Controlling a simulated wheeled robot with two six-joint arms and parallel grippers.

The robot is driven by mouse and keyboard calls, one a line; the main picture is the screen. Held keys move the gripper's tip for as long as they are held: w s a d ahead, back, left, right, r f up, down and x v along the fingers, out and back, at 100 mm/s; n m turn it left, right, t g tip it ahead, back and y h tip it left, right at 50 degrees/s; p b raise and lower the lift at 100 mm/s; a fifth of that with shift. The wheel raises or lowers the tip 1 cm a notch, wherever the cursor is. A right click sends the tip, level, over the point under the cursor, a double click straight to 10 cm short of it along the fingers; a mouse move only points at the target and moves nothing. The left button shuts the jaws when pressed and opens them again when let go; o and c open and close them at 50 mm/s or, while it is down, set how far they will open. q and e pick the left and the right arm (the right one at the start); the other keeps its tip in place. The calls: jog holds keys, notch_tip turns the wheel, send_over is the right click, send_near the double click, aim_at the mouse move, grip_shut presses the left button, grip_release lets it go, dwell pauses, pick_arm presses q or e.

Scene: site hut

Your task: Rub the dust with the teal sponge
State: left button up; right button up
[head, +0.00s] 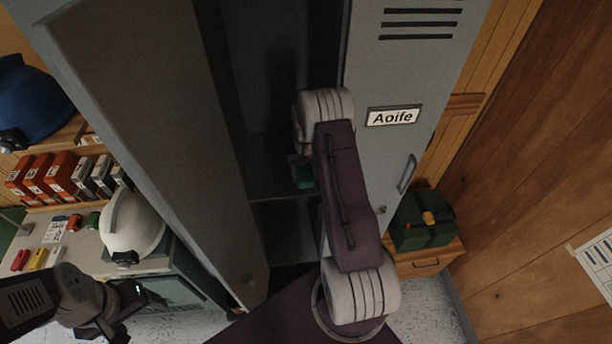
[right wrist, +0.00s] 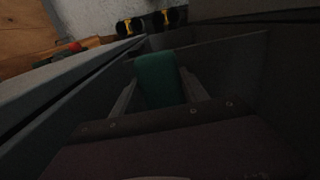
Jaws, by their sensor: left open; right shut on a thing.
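My right arm reaches into the dark, open locker compartment (head: 262,90). My right gripper (head: 299,165) is mostly hidden behind its own arm in the head view. It is shut on the teal sponge (head: 304,183). In the right wrist view the teal sponge (right wrist: 157,80) sits between the two fingers, inside the dim locker. I cannot tell whether the sponge touches a surface. No dust can be made out in either view. My left gripper (head: 118,326) is open and empty at the lower left, outside the locker.
The grey locker door (head: 135,120) stands open on the left. The locker door labelled Aoife (head: 420,75) is at the right of the opening. A white helmet (head: 132,225) and several small boxes sit at the left. A dark green box (head: 422,232) stands on a wooden cabinet at the right.

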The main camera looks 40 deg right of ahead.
jog(key=shift+r, duration=0.7)
jog(key=shift+s+a+r+p, duration=0.1)
jog(key=shift+s+r+p, duration=0.1)
jog(key=shift+r+p, duration=0.25)
jog(key=shift+s+a+r+p, duration=0.15)
jog(key=shift+r+p, duration=0.2)
jog(key=shift+r, duration=0.2)
jog(key=shift+w+d+f, duration=0.1)
jog(key=shift+d, duration=0.05)
jog(key=shift+w, duration=0.15)
